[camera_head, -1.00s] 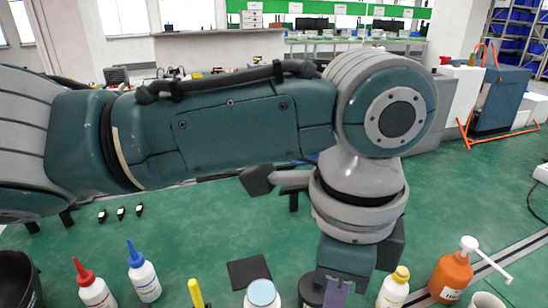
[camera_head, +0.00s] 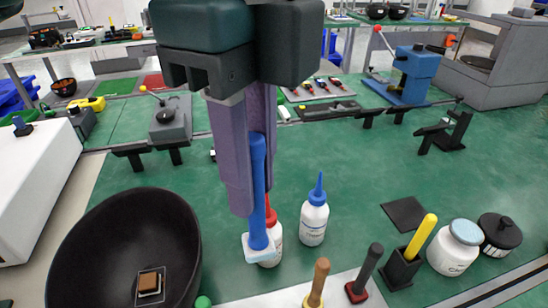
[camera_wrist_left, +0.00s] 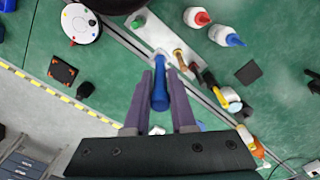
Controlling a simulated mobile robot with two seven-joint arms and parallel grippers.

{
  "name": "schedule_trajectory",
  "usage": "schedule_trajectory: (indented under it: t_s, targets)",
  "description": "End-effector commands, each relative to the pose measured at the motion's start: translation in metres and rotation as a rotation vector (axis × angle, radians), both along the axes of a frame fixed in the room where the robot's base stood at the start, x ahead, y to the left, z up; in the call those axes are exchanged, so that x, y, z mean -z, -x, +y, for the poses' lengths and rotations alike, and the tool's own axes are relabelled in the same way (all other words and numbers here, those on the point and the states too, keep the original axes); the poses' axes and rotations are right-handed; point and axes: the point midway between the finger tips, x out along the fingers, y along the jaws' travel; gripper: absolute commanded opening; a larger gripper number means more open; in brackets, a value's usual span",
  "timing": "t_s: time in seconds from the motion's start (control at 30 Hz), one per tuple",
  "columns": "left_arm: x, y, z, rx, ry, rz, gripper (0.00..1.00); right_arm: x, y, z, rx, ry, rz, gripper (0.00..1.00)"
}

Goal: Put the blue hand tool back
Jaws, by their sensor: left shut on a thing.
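The blue hand tool (camera_head: 258,195) hangs upright, with a straight blue handle and a pale blue-white end at the bottom. My left gripper (camera_head: 254,200) is shut on its handle between two long purple fingers. In the left wrist view the blue handle (camera_wrist_left: 160,96) shows between the finger ends. The tool is in front of a red-capped white bottle (camera_head: 275,240), partly hiding it. Below right, a white mat (camera_head: 250,303) bears a wooden-handled tool (camera_head: 317,283) and a black-handled tool with a red base (camera_head: 363,274). My right gripper is not in view.
A large black bowl (camera_head: 75,250) with a small brown block inside is at left. A blue-capped bottle (camera_head: 314,217), a black holder (camera_head: 398,270) with a yellow-handled tool, a white jar (camera_head: 455,248) and a black pad (camera_head: 404,213) stand at right.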

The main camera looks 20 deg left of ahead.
Motion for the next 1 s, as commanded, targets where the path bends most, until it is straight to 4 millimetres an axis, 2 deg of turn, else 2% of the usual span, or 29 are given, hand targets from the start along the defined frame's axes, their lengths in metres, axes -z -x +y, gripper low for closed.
schedule_trajectory:
  t_s: [0.07, 0.4, 0.5, 0.67, 0.9, 1.0]
  targets:
    - [0.022, 0.002, -0.001, 0.001, 0.003, 0.008, 0.0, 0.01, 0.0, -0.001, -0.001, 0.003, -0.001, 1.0]
    - [0.118, 0.002, 0.001, -0.001, -0.002, 0.006, 0.0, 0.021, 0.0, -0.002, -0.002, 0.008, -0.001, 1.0]
    - [0.136, 0.001, 0.0, 0.0, -0.001, 0.004, 0.0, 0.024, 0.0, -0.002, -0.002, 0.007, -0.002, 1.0]
    - [0.15, 0.0, 0.0, 0.0, 0.0, 0.001, 0.0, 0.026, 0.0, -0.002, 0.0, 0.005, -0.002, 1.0]
    - [0.186, 0.001, 0.001, -0.001, -0.002, 0.003, 0.0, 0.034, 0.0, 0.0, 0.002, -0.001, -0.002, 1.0]
    - [0.192, 0.001, 0.0, 0.0, 0.001, 0.001, 0.0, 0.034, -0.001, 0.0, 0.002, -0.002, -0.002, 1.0]
